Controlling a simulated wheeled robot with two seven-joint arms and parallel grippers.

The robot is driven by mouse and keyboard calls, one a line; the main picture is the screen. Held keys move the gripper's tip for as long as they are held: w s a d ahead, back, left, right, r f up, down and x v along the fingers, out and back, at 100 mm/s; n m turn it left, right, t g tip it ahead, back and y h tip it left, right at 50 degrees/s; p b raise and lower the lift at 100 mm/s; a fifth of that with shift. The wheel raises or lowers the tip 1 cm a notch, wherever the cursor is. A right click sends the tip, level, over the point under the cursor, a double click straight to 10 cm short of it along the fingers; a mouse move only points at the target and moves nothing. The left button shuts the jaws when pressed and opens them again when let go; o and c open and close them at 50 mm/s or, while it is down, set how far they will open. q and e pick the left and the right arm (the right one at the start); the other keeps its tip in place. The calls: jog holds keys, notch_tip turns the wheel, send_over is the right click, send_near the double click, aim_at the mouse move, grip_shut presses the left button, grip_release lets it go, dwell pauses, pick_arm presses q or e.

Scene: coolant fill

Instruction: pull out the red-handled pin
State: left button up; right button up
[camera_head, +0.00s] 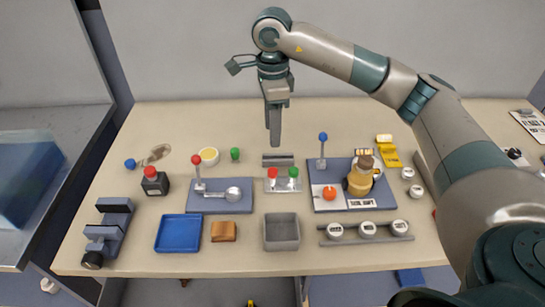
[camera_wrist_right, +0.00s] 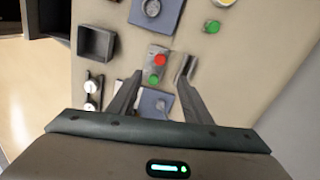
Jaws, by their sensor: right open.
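A red-handled pin (camera_head: 272,173) and a green-handled pin (camera_head: 293,173) stand side by side on a small grey plate (camera_head: 282,186) in the middle of the table. In the right wrist view the red handle (camera_wrist_right: 160,60) and green handle (camera_wrist_right: 153,79) show ahead of and between the fingers. My right gripper (camera_head: 274,142) points down, above and behind the plate, apart from both pins. In the wrist view its fingers (camera_wrist_right: 160,78) are open and empty. The shafts of the pins are hidden. My left gripper is not in view.
A dark grey block (camera_head: 278,160) lies just behind the plate. A red-knobbed lever (camera_head: 196,160) stands left, a blue-knobbed lever (camera_head: 323,137) right. A grey bin (camera_head: 282,246) and blue tray (camera_head: 179,247) sit in front. The table's back strip is mostly clear.

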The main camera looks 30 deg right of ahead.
aim_at(272, 170)
notch_tip(272, 170, down, 15)
jog(key=p, duration=0.5)
jog(key=shift+r, duration=0.15)
jog(key=shift+f+p, duration=0.3)
jog(key=shift+f, duration=0.65)
jog(key=shift+c, duration=0.3)
jog(key=c, duration=1)
jog(key=o, duration=0.4)
jog(key=shift+c, duration=1.5)
jog(key=shift+r, duration=0.3)
jog(key=shift+r, duration=0.1)
